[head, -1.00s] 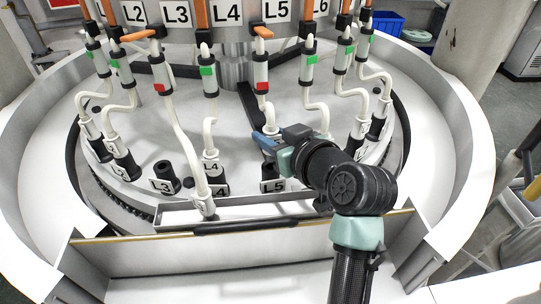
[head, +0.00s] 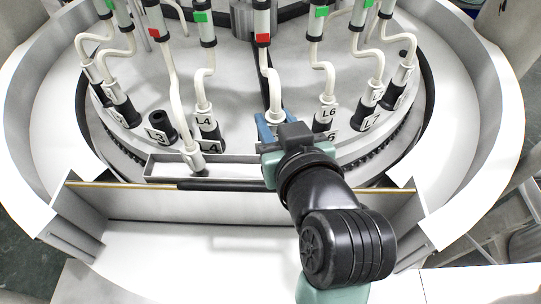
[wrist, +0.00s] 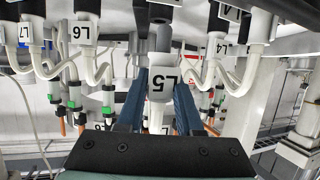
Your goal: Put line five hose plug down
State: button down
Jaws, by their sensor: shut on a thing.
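My gripper (head: 271,122) is shut on the line five hose plug (head: 274,117), a white plug on a white bent hose. In the wrist view, which is upside down, its L5 label (wrist: 163,84) sits between my blue fingers. In the head view my gripper hides the line five socket. The hose runs up to a valve with a red mark (head: 263,38).
Line four (head: 204,117) and line six (head: 327,112) plugs stand close on either side in black sockets. The line three socket (head: 161,128) is empty; its plug (head: 195,158) is in the metal trough (head: 165,168) in front. The white front ledge (head: 180,250) is clear.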

notch_tip(320, 180, down, 8)
jog(key=shift+r+p, duration=0.2)
jog(key=shift+p, duration=0.3)
jog(key=shift+f, duration=0.15)
jog(key=c, duration=0.6)
grip_release()
jog(key=shift+o, duration=0.2)
